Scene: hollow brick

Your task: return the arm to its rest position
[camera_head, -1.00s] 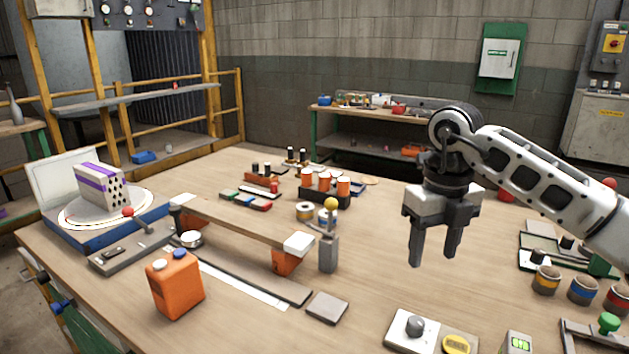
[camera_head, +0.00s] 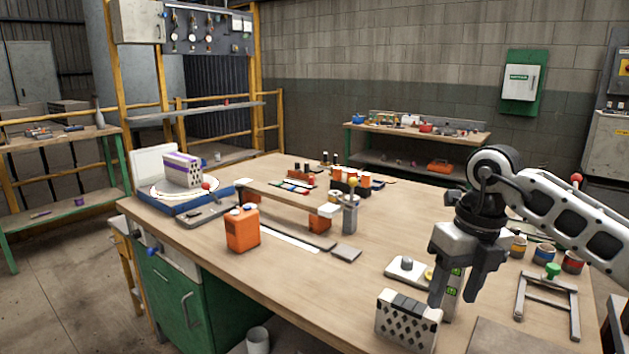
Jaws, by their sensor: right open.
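My right gripper (camera_head: 453,296) hangs from the arm that comes in from the right, above the right front part of the workbench (camera_head: 290,268). Its two fingers point down, apart, with nothing seen between them. A grey hollow brick with dark holes (camera_head: 406,322) stands near the bench's front edge, just below and left of the fingers in the picture. I cannot tell if they touch. Another hollow brick with a purple band (camera_head: 182,170) stands on the white round plate (camera_head: 157,191) at the bench's far left. My left gripper is not in view.
An orange canister (camera_head: 242,230) and a raised wooden bar (camera_head: 281,197) stand left of centre. Paint tins (camera_head: 544,254) and a grey frame with a green knob (camera_head: 548,300) lie at the right. The middle of the bench is mostly clear.

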